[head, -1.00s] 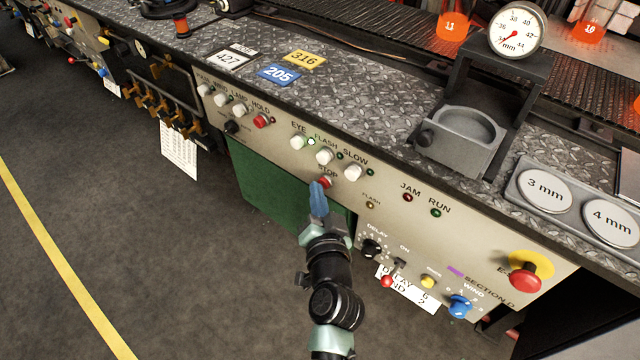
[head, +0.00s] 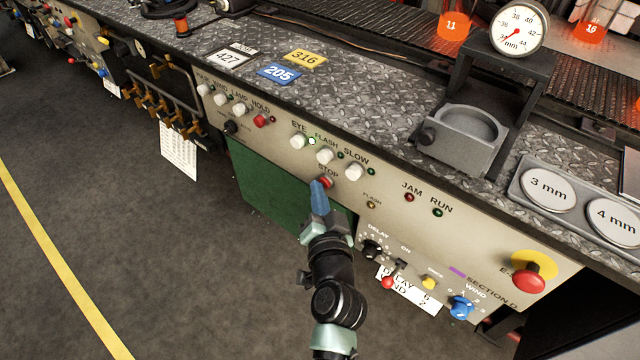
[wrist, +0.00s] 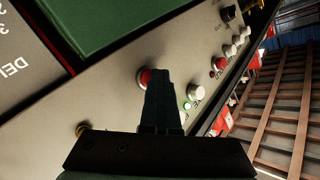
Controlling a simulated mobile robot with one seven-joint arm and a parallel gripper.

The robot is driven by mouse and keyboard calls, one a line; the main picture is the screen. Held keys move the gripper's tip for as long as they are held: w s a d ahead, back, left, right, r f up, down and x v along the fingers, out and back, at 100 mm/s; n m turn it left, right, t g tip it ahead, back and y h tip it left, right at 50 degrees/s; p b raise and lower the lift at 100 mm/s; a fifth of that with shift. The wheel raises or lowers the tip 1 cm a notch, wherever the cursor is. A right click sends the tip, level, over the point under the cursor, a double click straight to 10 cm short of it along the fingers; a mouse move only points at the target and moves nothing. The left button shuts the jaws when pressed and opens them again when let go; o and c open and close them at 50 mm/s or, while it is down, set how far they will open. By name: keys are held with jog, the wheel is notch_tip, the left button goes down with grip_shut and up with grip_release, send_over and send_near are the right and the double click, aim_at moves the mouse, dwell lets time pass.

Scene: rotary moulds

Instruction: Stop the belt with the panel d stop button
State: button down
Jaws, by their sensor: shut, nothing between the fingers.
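The red stop button (head: 327,181) sits under the STOP label on the beige panel (head: 470,240) marked SECTION D. My gripper (head: 319,186) is shut and empty, its blue fingertips at the left side of this button in the head view. In the wrist view the shut fingers (wrist: 158,80) overlap the red button (wrist: 144,78) and partly hide it. I cannot tell whether the tips touch it. The belt (head: 385,50) runs behind the counter, with orange glowing pieces on it.
White buttons for EYE (head: 297,142), FLASH and SLOW (head: 354,172) sit just above the stop button. A large red emergency button (head: 527,279) on yellow is at the lower right. A selector knob (head: 372,249) and switches lie below. Open floor (head: 150,260) is at the left.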

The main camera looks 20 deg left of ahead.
jog(key=shift+w+d+r+h, duration=0.15)
jog(key=shift+d+h, duration=0.15)
jog(key=shift+d, duration=0.2)
jog(key=s+a+p, duration=0.2)
jog(key=s, duration=0.4)
jog(key=shift+a, duration=0.3)
dwell(0.3)
